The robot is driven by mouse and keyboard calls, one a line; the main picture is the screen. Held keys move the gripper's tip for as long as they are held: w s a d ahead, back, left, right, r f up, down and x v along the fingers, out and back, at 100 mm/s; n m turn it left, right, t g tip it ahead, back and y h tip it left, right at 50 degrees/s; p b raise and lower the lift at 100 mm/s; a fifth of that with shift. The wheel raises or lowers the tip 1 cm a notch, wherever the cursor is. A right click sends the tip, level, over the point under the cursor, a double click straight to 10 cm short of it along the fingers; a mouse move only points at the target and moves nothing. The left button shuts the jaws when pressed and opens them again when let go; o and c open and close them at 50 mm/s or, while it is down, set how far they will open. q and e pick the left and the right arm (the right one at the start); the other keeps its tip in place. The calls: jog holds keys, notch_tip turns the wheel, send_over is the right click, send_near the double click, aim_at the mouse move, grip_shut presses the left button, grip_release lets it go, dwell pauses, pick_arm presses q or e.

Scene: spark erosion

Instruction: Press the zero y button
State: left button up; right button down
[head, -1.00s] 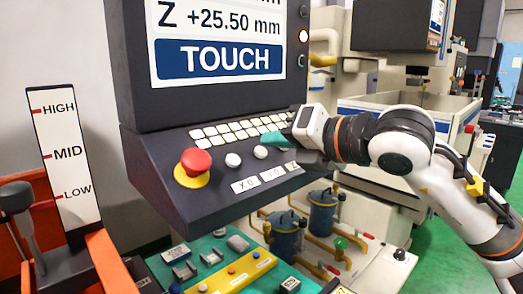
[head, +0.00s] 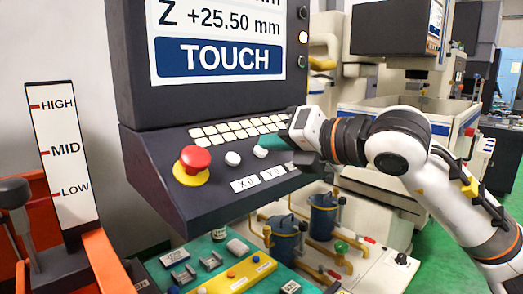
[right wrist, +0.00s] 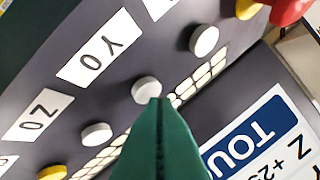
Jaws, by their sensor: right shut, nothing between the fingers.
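The zero y button (right wrist: 146,89) is a small white round button beside the Y0 label (right wrist: 98,47) in the right wrist view. In the head view the same button (head: 261,153) shows just below and left of my right gripper's tip. My right gripper (head: 265,141) has teal fingers and is shut and empty. In the right wrist view its fingertips (right wrist: 160,100) overlap the button's lower edge; whether they touch it I cannot tell. The zero x button (head: 233,158) stands to the left. My left gripper is not in view.
A red mushroom button (head: 196,159) on a yellow base sits left on the sloped dark panel (head: 150,185). Rows of white keys (head: 225,131) lie above the buttons. The screen (head: 225,55) reads TOUCH. A teal tray (head: 215,265) with small parts is below.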

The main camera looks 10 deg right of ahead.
jog(key=shift+w+a+f+b, duration=0.1)
jog(key=shift+w+f+b, duration=0.05)
jog(key=shift+f+b, duration=0.25)
dwell(0.4)
jog(key=shift+r, duration=0.1)
jog(key=shift+s+d+r, duration=0.25)
jog(key=shift+s+r, duration=0.1)
jog(key=shift+r, duration=0.3)
jog(key=shift+s+d+r+p, duration=0.25)
jog(key=shift+s+r, duration=0.15)
jog(key=shift+r, duration=0.3)
jog(key=shift+s+d+r+p, duration=0.15)
jog(key=shift+s+d+r, duration=0.15)
jog(key=shift+r, duration=0.4)
jog(key=shift+s+d+r+p, duration=0.2)
jog(key=shift+s+r, duration=0.25)
jog(key=shift+r, duration=0.25)
